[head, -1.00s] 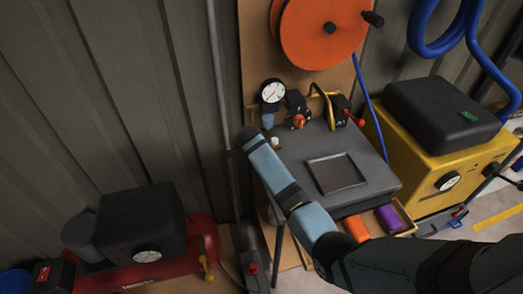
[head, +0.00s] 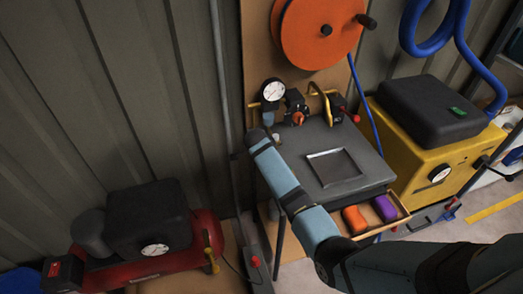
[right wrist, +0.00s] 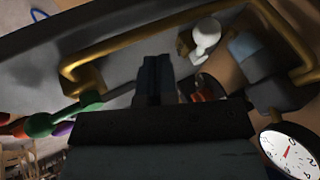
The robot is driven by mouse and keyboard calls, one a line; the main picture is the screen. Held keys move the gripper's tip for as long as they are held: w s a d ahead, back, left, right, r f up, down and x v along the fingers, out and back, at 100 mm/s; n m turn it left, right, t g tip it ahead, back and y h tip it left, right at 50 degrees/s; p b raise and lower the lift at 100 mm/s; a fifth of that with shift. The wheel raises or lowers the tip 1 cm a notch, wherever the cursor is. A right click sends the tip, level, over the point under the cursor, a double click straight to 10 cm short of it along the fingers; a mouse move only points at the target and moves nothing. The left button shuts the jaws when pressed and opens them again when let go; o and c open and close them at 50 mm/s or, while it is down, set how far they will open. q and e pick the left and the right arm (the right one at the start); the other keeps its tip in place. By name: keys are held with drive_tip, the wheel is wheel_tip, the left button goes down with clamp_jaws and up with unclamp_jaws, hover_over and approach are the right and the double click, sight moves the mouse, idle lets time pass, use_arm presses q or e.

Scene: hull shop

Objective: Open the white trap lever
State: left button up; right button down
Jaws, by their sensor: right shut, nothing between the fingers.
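The white lever knob (right wrist: 205,36) shows in the right wrist view, up and right of my fingertips, beside a yellow pipe and a blue-grey fitting. In the head view it is a small pale spot (head: 276,139) by the back left corner of the grey bench top. My right gripper (right wrist: 154,62) is shut and empty, and a gap shows between it and the knob in the picture. In the head view my right arm reaches across the bench's left edge, its dark tip (head: 257,137) close beside the knob. My left gripper is out of view.
A pressure gauge (head: 272,91), an orange-knobbed valve (head: 297,118) and a red-handled valve (head: 340,110) stand behind the bench top (head: 370,165). A green-knobbed lever (right wrist: 65,118) shows in the wrist view. An open drawer (head: 404,212) sticks out in front. A red compressor (head: 207,232) stands left.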

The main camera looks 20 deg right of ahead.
drive_tip(key=p+v, duration=0.7)
drive_tip(key=v, duration=0.2)
drive_tip(key=shift+w, duration=0.3)
drive_tip(key=shift+a+r, duration=0.2)
